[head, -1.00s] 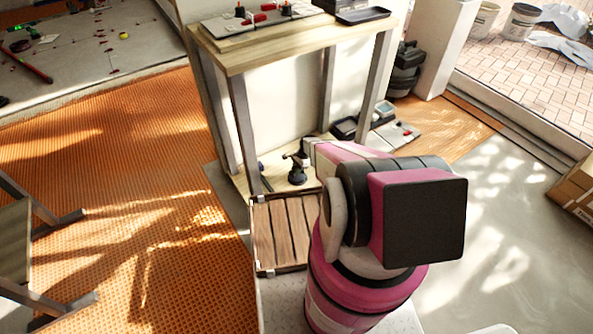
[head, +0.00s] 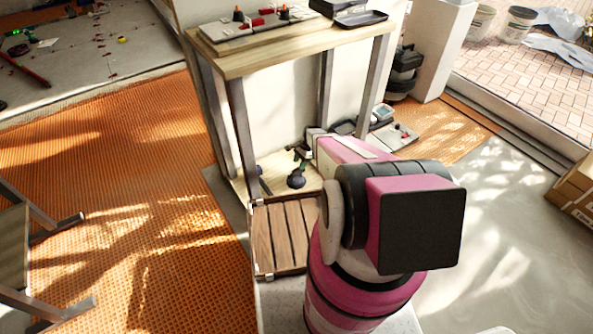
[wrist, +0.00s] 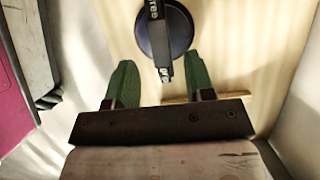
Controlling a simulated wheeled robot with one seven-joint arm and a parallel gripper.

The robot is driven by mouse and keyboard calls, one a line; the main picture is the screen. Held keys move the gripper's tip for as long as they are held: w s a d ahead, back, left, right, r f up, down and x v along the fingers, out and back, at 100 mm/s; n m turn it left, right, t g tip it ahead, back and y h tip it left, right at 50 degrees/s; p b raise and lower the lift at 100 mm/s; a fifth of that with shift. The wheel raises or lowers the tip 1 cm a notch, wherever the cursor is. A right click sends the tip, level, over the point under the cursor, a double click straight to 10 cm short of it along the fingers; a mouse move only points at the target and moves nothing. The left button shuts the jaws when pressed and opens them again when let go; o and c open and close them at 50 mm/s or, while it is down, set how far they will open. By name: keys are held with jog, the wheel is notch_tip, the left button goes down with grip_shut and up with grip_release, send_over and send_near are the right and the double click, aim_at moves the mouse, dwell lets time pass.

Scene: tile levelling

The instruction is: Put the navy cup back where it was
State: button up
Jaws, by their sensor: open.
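The navy cup (wrist: 154,48) is a round, dark suction cup with a black lettered handle. In the wrist view it rests at the top middle on a pale wooden surface. In the head view the cup (head: 296,180) is a small dark shape on the low shelf of the wooden stand. My gripper (wrist: 160,72) is open, with its two green fingers apart. The near end of the handle shows between the fingertips in the picture; I see no contact. My gripper (head: 301,155) also shows in the head view, just above the cup and partly hidden by my arm.
The stand (head: 290,58) has a top board above the low shelf, with metal legs close to my arm. A slatted wooden tray (head: 283,238) is in front. Grey devices (head: 383,125) lie behind to the right. Orange matting (head: 130,190) on the left is mostly clear.

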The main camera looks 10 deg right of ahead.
jog(key=v, duration=0.4)
jog(key=shift+d+r, duration=0.1)
jog(key=shift+r, duration=0.1)
jog(key=s+a+r+n+h, duration=0.1)
jog(key=s+r+n, duration=0.3)
jog(key=s+r, duration=0.3)
jog(key=s+a+r+n+t+h, duration=0.1)
jog(key=s+r+n, duration=0.4)
jog(key=r, duration=0.9)
jog(key=s+a+r+n+h, duration=0.1)
jog(key=s+r+n, duration=0.3)
jog(key=s+r, duration=0.4)
notch_tip(320, 180, up, 2)
jog(key=shift+s+a+r+n+t+h, duration=0.15)
jog(key=shift+s+a+n+t+h, duration=0.15)
jog(key=shift+h, duration=0.2)
